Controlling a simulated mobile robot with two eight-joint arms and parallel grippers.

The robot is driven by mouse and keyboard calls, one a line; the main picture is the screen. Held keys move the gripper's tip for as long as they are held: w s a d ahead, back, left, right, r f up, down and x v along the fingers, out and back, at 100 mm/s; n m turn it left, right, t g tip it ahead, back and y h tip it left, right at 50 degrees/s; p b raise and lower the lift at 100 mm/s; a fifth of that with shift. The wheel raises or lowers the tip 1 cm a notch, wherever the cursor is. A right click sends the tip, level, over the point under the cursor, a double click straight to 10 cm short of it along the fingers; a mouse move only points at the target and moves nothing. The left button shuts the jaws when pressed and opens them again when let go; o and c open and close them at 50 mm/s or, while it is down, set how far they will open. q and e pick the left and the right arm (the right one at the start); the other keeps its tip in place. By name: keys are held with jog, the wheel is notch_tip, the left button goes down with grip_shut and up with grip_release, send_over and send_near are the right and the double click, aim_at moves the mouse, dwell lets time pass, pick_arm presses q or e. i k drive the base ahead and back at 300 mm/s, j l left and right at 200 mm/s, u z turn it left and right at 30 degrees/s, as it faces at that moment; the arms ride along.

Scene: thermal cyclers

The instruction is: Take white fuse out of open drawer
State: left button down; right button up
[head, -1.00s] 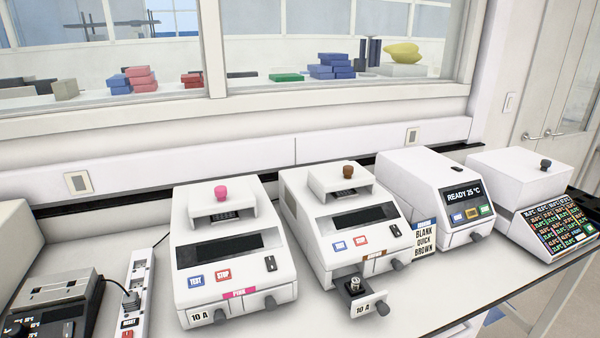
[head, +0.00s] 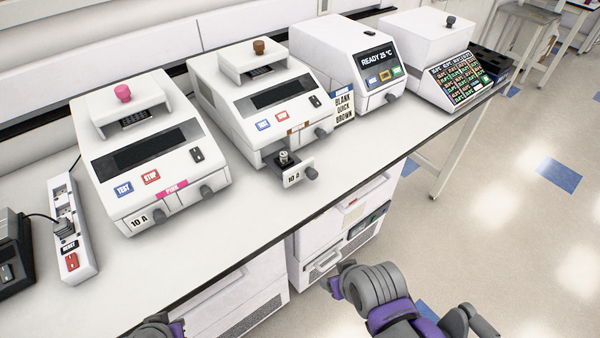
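The open drawer (head: 296,175) juts from the lower front of the thermal cycler with the brown knob (head: 252,66). Its front has a "10 A" label and a grey handle. A small upright fuse (head: 284,158) with a metallic, dark-topped end stands in the drawer; its lower part is hidden, and its white colour is hard to make out. Parts of my two arms show at the bottom edge, well below and apart from the drawer. I cannot see fingertips of either gripper, and nothing touches the fuse.
The pink-knob cycler (head: 140,150) stands left of the open drawer, its own "10 A" drawer shut. A power strip (head: 72,225) is further left. A "READY 25 °C" cycler (head: 345,60) and a "BLANK QUICK BROWN" card (head: 343,105) are to the right. The bench front (head: 230,245) is clear.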

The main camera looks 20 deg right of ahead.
aim_at(284, 156)
jog(key=u, duration=0.45)
jog(key=l+u, duration=0.5)
jog(key=k+l+u, duration=0.1)
jog(key=l+u, duration=0.4)
jog(key=k+l+u, duration=0.1)
jog(key=l, duration=0.2)
jog(key=k+l+u, duration=0.25)
jog(key=l, duration=0.35)
jog(key=k+l, duration=0.25)
jog(key=l, duration=0.15)
jog(key=k+l, duration=0.25)
jog(key=l, duration=0.15)
jog(key=i+j, duration=0.3)
jog(key=j, duration=0.1)
